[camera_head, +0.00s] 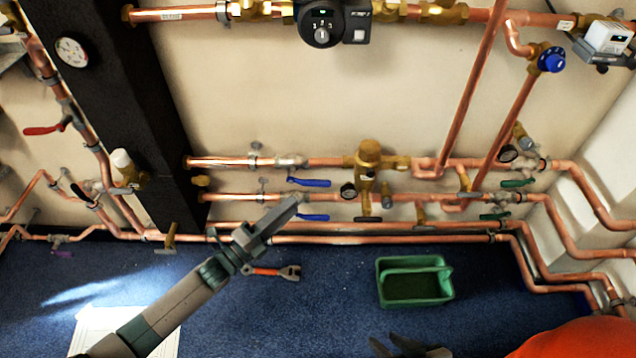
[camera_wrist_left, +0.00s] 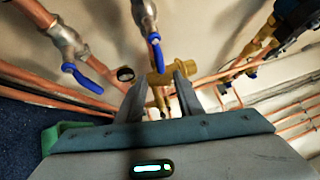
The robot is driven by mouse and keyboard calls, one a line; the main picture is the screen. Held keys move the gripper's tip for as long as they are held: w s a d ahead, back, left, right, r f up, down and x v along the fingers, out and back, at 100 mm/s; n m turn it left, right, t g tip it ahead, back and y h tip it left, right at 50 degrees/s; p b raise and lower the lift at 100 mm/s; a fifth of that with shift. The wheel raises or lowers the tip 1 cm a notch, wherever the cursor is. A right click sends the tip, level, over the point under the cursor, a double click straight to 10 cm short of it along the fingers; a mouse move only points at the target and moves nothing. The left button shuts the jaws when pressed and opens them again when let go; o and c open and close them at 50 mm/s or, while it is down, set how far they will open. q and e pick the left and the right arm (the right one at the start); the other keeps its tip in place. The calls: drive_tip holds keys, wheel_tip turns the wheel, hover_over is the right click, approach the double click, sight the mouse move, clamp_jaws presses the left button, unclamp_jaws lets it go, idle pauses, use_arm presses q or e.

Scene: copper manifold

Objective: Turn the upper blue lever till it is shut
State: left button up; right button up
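The upper blue lever (camera_head: 309,182) sits on a valve on the upper copper pipe in the head view and lies roughly along that pipe. In the left wrist view the upper lever (camera_wrist_left: 157,54) shows beyond the fingers, in line with the gap between them. The lower blue lever (camera_head: 313,217) is on the pipe below, and it also shows in the left wrist view (camera_wrist_left: 82,78). My left gripper (camera_head: 294,202) is just below the upper lever in the head view; its fingers (camera_wrist_left: 160,82) are apart and empty. My right gripper (camera_head: 386,340) shows at the bottom edge, fingers apart.
A brass valve body (camera_head: 369,160) and gauge (camera_head: 348,191) are right of the levers. Copper pipes run close along the wall. A green tray (camera_head: 414,263) and orange-handled wrench (camera_head: 270,271) lie on the blue floor. An orange object (camera_head: 580,340) fills the lower right corner.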

sight(318, 181)
use_arm(q)
drive_tip(key=x, duration=1.1)
drive_tip(key=shift+w+d, duration=0.1)
drive_tip(key=shift+w, duration=0.05)
clamp_jaws()
